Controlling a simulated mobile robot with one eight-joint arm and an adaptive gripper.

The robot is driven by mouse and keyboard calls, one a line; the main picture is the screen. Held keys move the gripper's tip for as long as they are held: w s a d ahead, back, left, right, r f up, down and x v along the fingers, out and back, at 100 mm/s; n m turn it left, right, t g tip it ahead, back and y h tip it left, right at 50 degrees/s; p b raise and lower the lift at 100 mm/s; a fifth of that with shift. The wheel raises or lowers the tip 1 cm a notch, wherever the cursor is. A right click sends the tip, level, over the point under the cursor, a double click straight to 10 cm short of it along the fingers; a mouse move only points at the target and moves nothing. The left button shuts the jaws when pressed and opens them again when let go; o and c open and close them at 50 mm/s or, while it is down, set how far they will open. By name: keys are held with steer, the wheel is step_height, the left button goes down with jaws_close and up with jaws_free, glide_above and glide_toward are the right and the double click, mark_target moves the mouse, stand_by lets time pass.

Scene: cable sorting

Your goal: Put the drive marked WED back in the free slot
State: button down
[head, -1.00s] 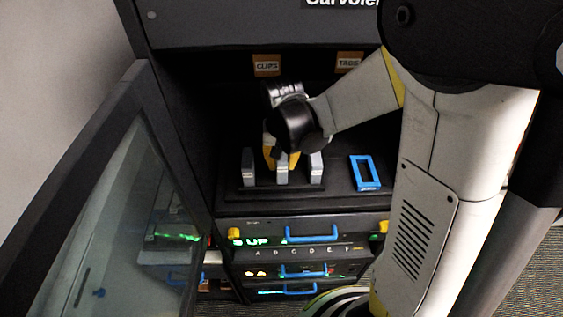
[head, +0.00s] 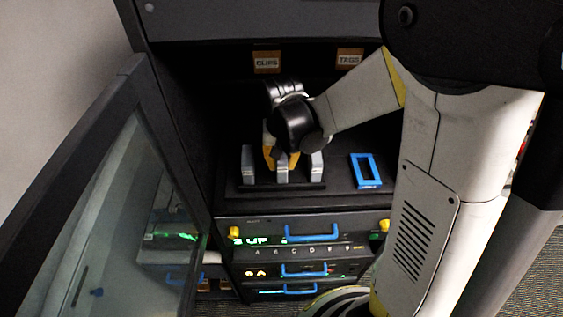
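Several grey drives stand upright in a dark rack on the cabinet shelf. The left drive (head: 248,162), the middle drive (head: 282,174) and the right drive (head: 317,167) show, each with a small pale label too small to read. I cannot tell which is marked WED. My gripper (head: 281,158), with yellow fingers, points down at the middle drive, its fingertips around or against the drive's top. My wrist hides the upper part, so I cannot tell whether the fingers are shut on it. No empty slot can be made out clearly.
A blue frame (head: 366,171) lies on the shelf right of the rack. Units with blue handles (head: 313,233) sit below. The open glass door (head: 120,190) stands at left. CLIPS (head: 267,62) and TAGS (head: 350,59) labels hang at the back.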

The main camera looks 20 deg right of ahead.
steer(key=shift+f+b, duration=0.4)
steer(key=shift+b, duration=0.1)
stand_by(0.4)
steer(key=c, duration=0.7)
jaws_free()
steer(key=shift+r, duration=0.1)
steer(key=shift+r+p, duration=2.4)
steer(key=shift+r, duration=1.05)
